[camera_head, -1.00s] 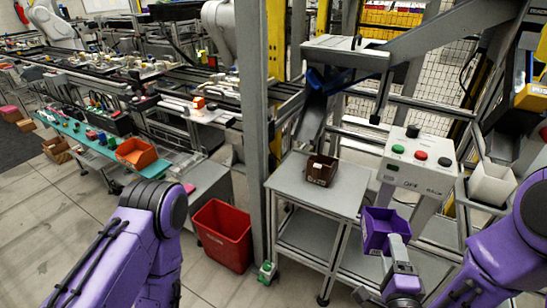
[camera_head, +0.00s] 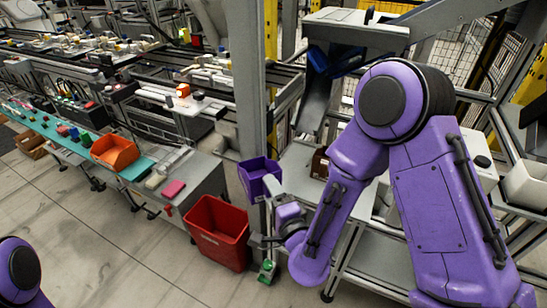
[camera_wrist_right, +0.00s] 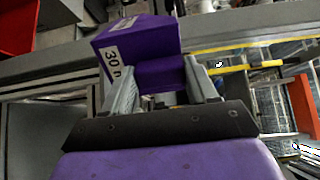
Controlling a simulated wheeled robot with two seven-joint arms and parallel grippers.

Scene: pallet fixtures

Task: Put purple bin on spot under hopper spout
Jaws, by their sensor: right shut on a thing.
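The purple bin (camera_head: 256,177) is held in the air in front of the grey upright post, left of the stand. My right gripper (camera_head: 272,187) is shut on it. In the right wrist view the bin (camera_wrist_right: 140,52) sits between the fingers (camera_wrist_right: 160,90) and shows a white label with "30". The hopper spout (camera_head: 314,104) slopes down above the grey stand (camera_head: 296,172). A small brown bin (camera_head: 319,164) stands on that stand under the spout, partly hidden by my right arm. The spot's surface is not clearly visible. My left gripper is out of view; only part of that arm shows.
A red bin (camera_head: 217,234) stands on the floor, below and left of the purple bin. An orange bin (camera_head: 115,152) sits on the bench at left. A white bin (camera_head: 527,184) is at far right. The post (camera_head: 252,90) rises close behind the purple bin.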

